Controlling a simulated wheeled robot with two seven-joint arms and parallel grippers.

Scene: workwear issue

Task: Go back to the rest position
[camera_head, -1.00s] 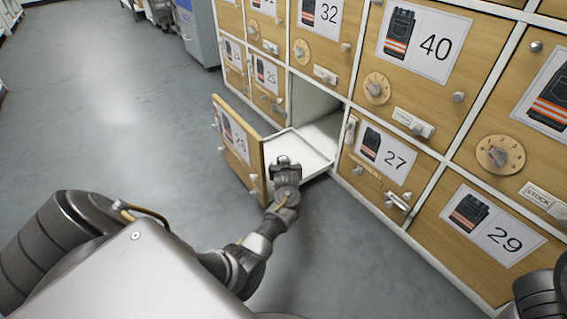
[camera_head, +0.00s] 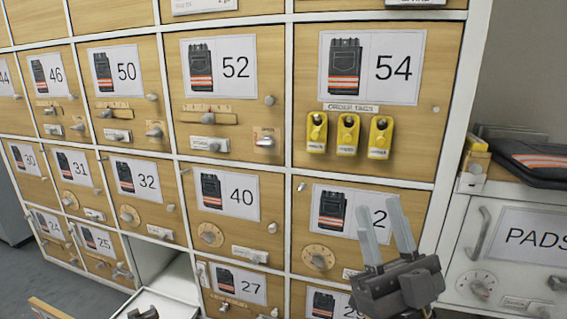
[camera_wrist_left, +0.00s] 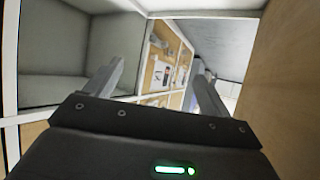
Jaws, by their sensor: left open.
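My right gripper (camera_head: 378,205) stands raised in front of the locker wall at the lower right of the head view, its two pale fingers apart with nothing between them. It covers part of door 42's label. My left gripper (camera_wrist_left: 157,63) is open and empty in the left wrist view, fingers apart beside a pale compartment interior. In the head view only a dark part of my left arm's end (camera_head: 143,313) shows at the bottom edge, over the pulled-out white tray (camera_head: 176,282) of an open compartment. The open wooden door (camera_head: 48,308) is mostly cut off there.
Numbered wooden locker doors fill the wall, such as door 54 (camera_head: 365,95) with several yellow tags (camera_head: 347,134). A white PADS cabinet (camera_head: 515,245) stands at the right, with a dark folded garment (camera_head: 535,163) on top. Grey floor (camera_head: 30,275) shows at lower left.

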